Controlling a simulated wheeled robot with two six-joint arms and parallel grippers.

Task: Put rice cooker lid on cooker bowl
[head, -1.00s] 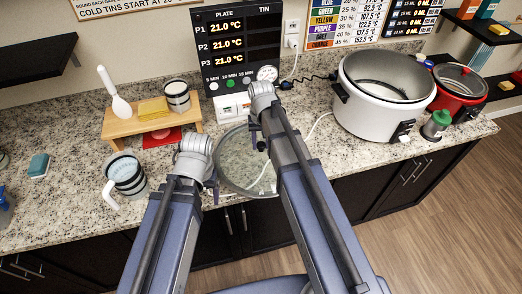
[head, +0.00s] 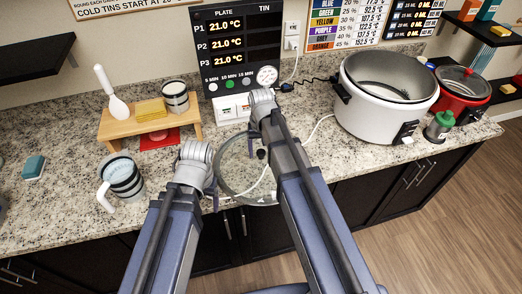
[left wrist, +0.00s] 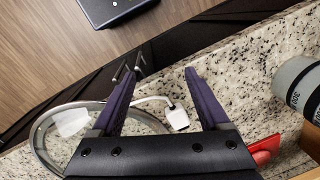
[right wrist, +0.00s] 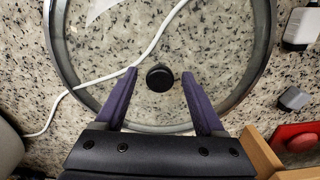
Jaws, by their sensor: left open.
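The clear glass lid (head: 234,174) with a grey rim lies flat on the counter, partly hidden behind my arms. In the right wrist view the lid (right wrist: 225,45) fills the top and its black knob (right wrist: 160,77) sits between my right fingers, with gaps on both sides. My right gripper (right wrist: 160,74) is open over the lid. My left gripper (left wrist: 160,76) is open and empty at the lid's left side; the lid's rim (left wrist: 38,135) shows left of its fingers. The white rice cooker (head: 375,116) stands open at the right, its grey bowl (head: 390,73) uncovered.
A red cooker (head: 463,88) and a green-capped bottle (head: 438,127) stand beside the white cooker. A white cable (head: 316,128) runs by the lid. A wooden stand (head: 118,125) and a striped mug (head: 122,177) are at the left. The counter's front edge is close to the lid.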

